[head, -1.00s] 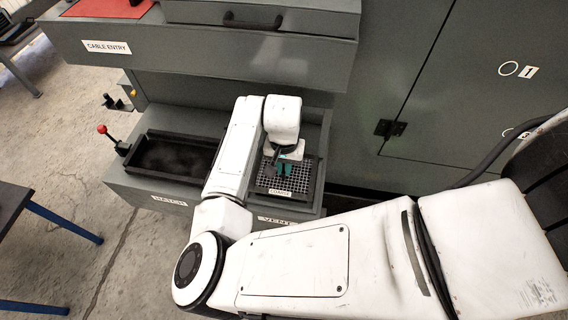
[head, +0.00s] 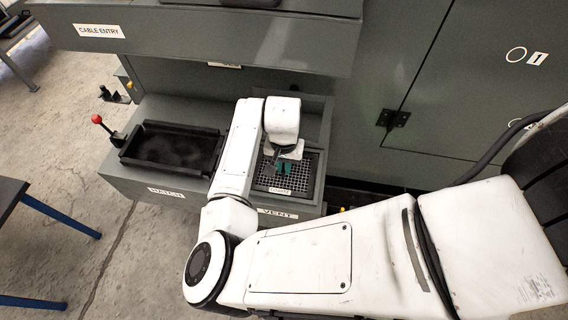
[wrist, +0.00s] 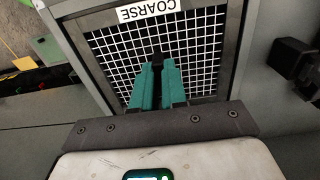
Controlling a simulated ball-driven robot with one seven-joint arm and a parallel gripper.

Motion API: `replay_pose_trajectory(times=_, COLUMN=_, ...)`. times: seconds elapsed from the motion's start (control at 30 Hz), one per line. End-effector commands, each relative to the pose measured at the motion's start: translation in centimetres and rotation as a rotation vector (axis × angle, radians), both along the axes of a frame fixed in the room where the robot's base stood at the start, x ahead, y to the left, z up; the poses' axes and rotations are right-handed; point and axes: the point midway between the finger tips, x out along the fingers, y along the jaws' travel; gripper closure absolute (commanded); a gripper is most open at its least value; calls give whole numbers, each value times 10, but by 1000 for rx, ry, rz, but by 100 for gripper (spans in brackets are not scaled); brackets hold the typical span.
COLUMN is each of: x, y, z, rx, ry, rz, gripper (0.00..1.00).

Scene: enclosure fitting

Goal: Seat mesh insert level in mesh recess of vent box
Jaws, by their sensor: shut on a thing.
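The mesh insert (head: 300,172) is a dark-framed white grid with a "COARSE" label along its front edge. It also shows in the wrist view (wrist: 205,60). My gripper (head: 282,167) is above its middle, with green fingers (wrist: 158,85) shut on a small dark grip there. The insert lies over the recess of the vent box (head: 310,207), labelled "VENT", and looks roughly in line with the grey surround (wrist: 85,60). I cannot tell whether it rests fully down or level. My fingers and arm hide part of the mesh and the box's left side.
A black-rimmed tray (head: 125,158) with a dark inside is left of my arm. A red-knobbed lever (head: 97,119) stands at its left. The "CABLE ENTRY" housing (head: 200,40) overhangs behind. A cabinet door (head: 450,100) is at the right, a blue-legged table (head: 60,215) at the left.

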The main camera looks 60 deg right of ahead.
Motion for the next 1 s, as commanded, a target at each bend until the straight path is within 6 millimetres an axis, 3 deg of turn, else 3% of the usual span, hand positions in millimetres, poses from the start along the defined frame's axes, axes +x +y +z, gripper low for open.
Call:
replay_pose_trajectory(times=0.07, x=0, y=0, z=0, rx=0, ry=0, rz=0, gripper=100)
replay_pose_trajectory(times=0.1, x=0, y=0, z=0, rx=0, ry=0, rz=0, gripper=84)
replay_pose_trajectory(times=0.37, x=0, y=0, z=0, rx=0, ry=0, rz=0, gripper=59)
replay_pose_trajectory(times=0.73, x=0, y=0, z=7, rx=-1, ry=1, rz=-1, gripper=58)
replay_pose_trajectory(times=1.0, x=0, y=0, z=53, rx=-2, ry=-2, rz=-2, gripper=58)
